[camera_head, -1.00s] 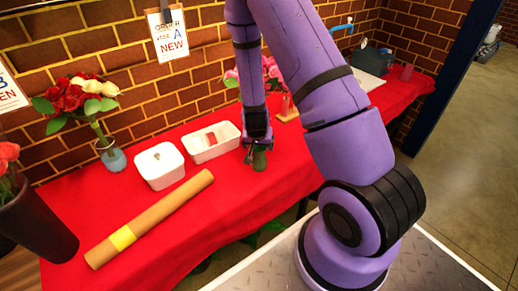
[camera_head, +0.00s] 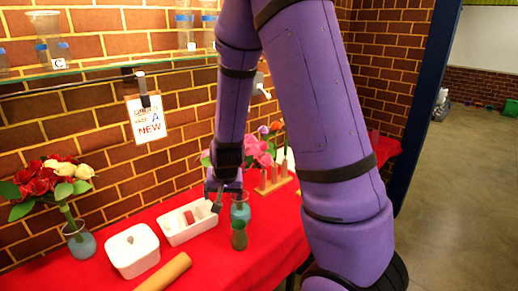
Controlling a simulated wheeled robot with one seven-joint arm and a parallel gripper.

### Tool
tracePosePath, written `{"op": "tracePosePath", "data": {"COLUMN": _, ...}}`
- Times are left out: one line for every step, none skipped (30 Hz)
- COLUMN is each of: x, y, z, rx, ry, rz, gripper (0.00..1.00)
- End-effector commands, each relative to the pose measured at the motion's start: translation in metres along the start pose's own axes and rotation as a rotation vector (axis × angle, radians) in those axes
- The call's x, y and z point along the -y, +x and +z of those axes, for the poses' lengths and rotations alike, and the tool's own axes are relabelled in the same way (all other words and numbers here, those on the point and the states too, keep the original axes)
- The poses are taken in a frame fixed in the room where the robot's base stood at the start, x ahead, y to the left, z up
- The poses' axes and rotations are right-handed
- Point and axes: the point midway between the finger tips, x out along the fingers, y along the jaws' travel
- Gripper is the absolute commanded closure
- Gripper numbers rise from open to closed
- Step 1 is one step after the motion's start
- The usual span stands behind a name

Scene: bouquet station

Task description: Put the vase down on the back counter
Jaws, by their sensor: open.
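A clear blue-green vase (camera_head: 239,222) stands upright and empty on the red-covered counter (camera_head: 285,232), near its front edge. My gripper (camera_head: 225,196) is open, at the upper left of the vase's rim. One dark finger shows left of the vase; I cannot tell whether a finger still touches the glass. My purple arm reaches down from the top of the view and hides part of the counter to the right. A second vase (camera_head: 80,243) with red and white flowers stands at the left.
White bins (camera_head: 132,250) and (camera_head: 190,221) stand left of the vase. A wooden holder (camera_head: 272,186) with pink flowers (camera_head: 258,150) is behind it. A cardboard tube (camera_head: 165,273) lies in front. A glass shelf (camera_head: 100,75) with vases runs along the brick wall.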

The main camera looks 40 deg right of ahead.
Motion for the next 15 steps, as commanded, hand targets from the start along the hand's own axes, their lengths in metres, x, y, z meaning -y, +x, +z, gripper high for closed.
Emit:
{"op": "tracePosePath", "data": {"x": 0.006, "y": -0.021, "z": -0.002, "rx": -0.001, "ry": -0.019, "rz": -0.030, "gripper": 0.13}}
{"op": "tracePosePath", "data": {"x": 0.009, "y": -0.031, "z": -0.001, "rx": 0.002, "ry": -0.033, "rz": -0.044, "gripper": 0.13}}
{"op": "tracePosePath", "data": {"x": 0.012, "y": -0.045, "z": -0.001, "rx": 0.007, "ry": -0.051, "rz": -0.062, "gripper": 0.13}}
{"op": "tracePosePath", "data": {"x": 0.014, "y": -0.056, "z": 0.000, "rx": 0.009, "ry": -0.066, "rz": -0.075, "gripper": 0.13}}
{"op": "tracePosePath", "data": {"x": 0.016, "y": -0.067, "z": 0.002, "rx": 0.011, "ry": -0.083, "rz": -0.087, "gripper": 0.13}}
{"op": "tracePosePath", "data": {"x": 0.018, "y": -0.081, "z": 0.003, "rx": 0.013, "ry": -0.104, "rz": -0.103, "gripper": 0.13}}
{"op": "tracePosePath", "data": {"x": 0.019, "y": -0.091, "z": 0.005, "rx": 0.015, "ry": -0.120, "rz": -0.113, "gripper": 0.13}}
{"op": "tracePosePath", "data": {"x": 0.020, "y": -0.102, "z": 0.007, "rx": 0.016, "ry": -0.136, "rz": -0.123, "gripper": 0.13}}
{"op": "tracePosePath", "data": {"x": 0.021, "y": -0.116, "z": 0.009, "rx": 0.016, "ry": -0.158, "rz": -0.136, "gripper": 0.13}}
{"op": "tracePosePath", "data": {"x": 0.022, "y": -0.126, "z": 0.011, "rx": 0.016, "ry": -0.175, "rz": -0.145, "gripper": 0.13}}
{"op": "tracePosePath", "data": {"x": 0.022, "y": -0.136, "z": 0.013, "rx": 0.015, "ry": -0.193, "rz": -0.152, "gripper": 0.13}}
{"op": "tracePosePath", "data": {"x": 0.021, "y": -0.150, "z": 0.017, "rx": 0.014, "ry": -0.215, "rz": -0.162, "gripper": 0.13}}
{"op": "tracePosePath", "data": {"x": 0.021, "y": -0.160, "z": 0.020, "rx": 0.013, "ry": -0.233, "rz": -0.168, "gripper": 0.13}}
{"op": "tracePosePath", "data": {"x": 0.020, "y": -0.170, "z": 0.023, "rx": 0.012, "ry": -0.251, "rz": -0.173, "gripper": 0.13}}
{"op": "tracePosePath", "data": {"x": 0.018, "y": -0.183, "z": 0.027, "rx": 0.009, "ry": -0.274, "rz": -0.180, "gripper": 0.13}}
